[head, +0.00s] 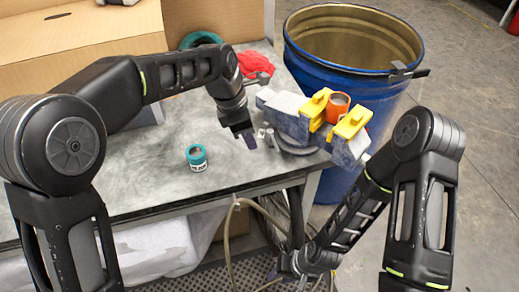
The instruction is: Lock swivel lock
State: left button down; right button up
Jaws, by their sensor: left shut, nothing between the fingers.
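A blue-grey bench vise (290,108) with yellow jaw covers sits at the table's right corner. An orange cylindrical part (338,106) stands between its jaws. A small grey metal piece at the left of the vise's round base, which looks like the swivel lock (269,136), shows small; I cannot tell its setting. My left gripper (249,142) points down just left of it, shut and empty, with a narrow gap seeming to lie between them. My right gripper (283,272) is low in front of the table, below the top; its fingers are too small and dark to read.
A teal-and-white can (196,157) stands on the grey table (150,190), left of my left gripper. A red cloth (255,64) lies behind. A blue drum (330,55) stands behind the vise. Cardboard boxes (90,40) fill the back left. A hose (228,225) hangs at the table's front.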

pick_arm(q)
jog(key=v, duration=0.5)
jog(key=shift+r, duration=0.15)
jog(key=shift+s, duration=0.1)
